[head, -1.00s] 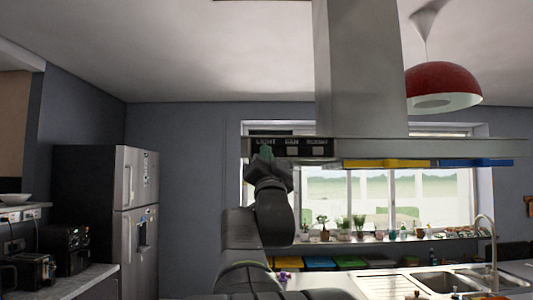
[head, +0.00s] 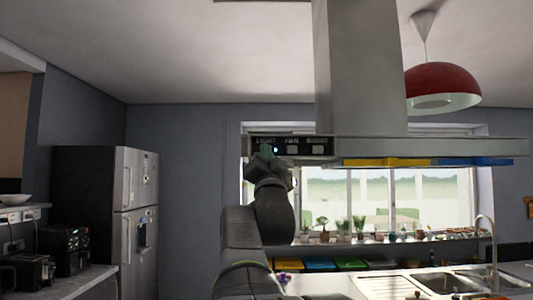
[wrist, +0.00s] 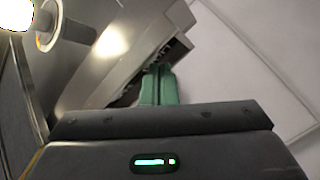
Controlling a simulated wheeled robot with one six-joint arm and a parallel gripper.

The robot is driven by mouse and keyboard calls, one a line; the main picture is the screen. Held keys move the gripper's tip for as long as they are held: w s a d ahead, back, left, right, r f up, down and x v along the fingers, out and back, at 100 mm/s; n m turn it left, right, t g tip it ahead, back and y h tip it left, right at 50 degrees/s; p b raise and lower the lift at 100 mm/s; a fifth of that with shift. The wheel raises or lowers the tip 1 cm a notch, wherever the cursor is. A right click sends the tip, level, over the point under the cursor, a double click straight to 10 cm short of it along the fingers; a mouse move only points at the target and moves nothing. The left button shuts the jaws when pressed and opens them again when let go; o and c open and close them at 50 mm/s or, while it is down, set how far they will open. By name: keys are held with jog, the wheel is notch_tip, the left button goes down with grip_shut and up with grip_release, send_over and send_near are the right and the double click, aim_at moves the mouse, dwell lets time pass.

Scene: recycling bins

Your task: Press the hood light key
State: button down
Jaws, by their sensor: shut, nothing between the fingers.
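The range hood (head: 430,147) has a dark key panel (head: 305,141) on its front left end, with labels LIGHT, FAN and a third word. The light key is under the LIGHT label, mostly hidden behind my gripper (head: 267,151). A small bright spot shows just right of the fingertips. The fan key (head: 292,150) is clear of them. In the wrist view my green fingers (wrist: 158,86) are shut together and empty, with their tips at the hood's front edge (wrist: 178,48). I cannot tell whether they touch the key.
A bright round lamp (wrist: 15,14) glows at the upper left of the wrist view. Yellow (head: 386,162) and blue (head: 475,162) items show under the hood's edge. A red pendant lamp (head: 442,80) hangs to the right. A fridge (head: 135,210) stands left; the space between is clear.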

jog(key=shift+s, duration=0.2)
jog(key=shift+s+b, duration=1.55)
jog(key=shift+s, duration=1.45)
